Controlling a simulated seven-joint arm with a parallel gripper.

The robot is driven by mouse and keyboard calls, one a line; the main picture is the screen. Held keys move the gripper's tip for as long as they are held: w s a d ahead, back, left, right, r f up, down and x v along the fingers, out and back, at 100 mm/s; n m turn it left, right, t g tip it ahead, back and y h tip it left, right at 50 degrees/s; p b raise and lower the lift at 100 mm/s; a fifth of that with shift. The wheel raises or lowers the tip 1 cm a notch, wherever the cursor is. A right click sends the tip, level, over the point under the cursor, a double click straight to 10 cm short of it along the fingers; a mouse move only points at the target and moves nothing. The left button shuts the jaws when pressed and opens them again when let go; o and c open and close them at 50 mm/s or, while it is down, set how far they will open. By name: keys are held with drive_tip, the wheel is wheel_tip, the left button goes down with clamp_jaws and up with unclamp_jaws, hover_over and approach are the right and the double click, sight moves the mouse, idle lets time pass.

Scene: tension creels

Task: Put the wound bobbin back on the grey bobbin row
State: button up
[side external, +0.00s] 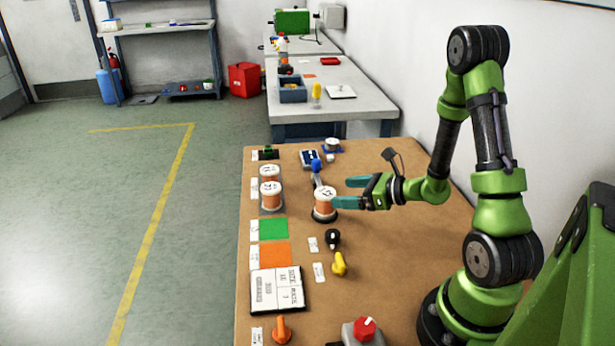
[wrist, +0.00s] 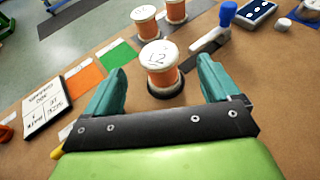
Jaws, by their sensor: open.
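The wound bobbin (side external: 323,201), with copper-coloured winding and a white marked top, stands upright on a dark round base on the brown bench. In the wrist view the bobbin (wrist: 162,62) lies in line with the gap between my fingertips. My gripper (side external: 340,192) is open and low, to the right of the bobbin, with its teal fingers pointing at it; I cannot tell whether a finger touches it. The grey bobbin row (wrist: 196,18) lies to the left of the wound bobbin in the side view and holds two similar bobbins (side external: 271,195).
A blue-knobbed lever (side external: 317,167) stands close behind the bobbin. Green (side external: 273,229) and orange (side external: 275,255) squares and a sign board (side external: 278,289) lie along the left edge. A black knob (side external: 332,238) and a yellow knob (side external: 340,264) are nearer the camera.

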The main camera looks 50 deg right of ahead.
sight(322, 192)
drive_tip(key=x, duration=0.7)
drive_tip(key=shift+s+a, duration=0.1)
drive_tip(key=c, duration=1.3)
drive_tip(key=shift+r, duration=0.2)
